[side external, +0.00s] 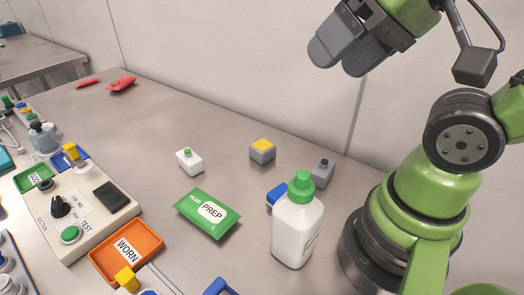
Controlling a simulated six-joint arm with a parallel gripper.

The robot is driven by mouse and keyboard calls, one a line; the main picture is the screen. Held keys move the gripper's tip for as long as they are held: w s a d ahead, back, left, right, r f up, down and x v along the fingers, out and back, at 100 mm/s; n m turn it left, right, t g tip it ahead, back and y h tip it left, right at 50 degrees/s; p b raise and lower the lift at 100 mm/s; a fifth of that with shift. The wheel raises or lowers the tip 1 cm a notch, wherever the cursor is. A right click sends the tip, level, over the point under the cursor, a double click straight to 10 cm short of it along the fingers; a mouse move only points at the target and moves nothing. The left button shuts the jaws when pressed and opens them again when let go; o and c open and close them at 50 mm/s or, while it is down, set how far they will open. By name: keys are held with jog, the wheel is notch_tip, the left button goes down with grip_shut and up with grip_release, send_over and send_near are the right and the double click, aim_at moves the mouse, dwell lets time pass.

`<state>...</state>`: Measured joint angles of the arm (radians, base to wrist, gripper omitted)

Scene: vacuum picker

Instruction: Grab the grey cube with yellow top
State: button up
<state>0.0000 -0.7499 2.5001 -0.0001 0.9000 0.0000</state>
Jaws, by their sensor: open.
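The grey cube with a yellow top (262,151) sits on the grey table toward the back, right of the middle of the picture. It stands apart from the things around it. My gripper (338,58) is up at the top right, well above the table and to the right of the cube. Its two dark grey fingers are open, and I see nothing between them.
An orange WORN tray (155,247) and control panel (85,212) are left. The table's back left is mostly clear.

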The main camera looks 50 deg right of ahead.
jog(key=shift+o, duration=1.4)
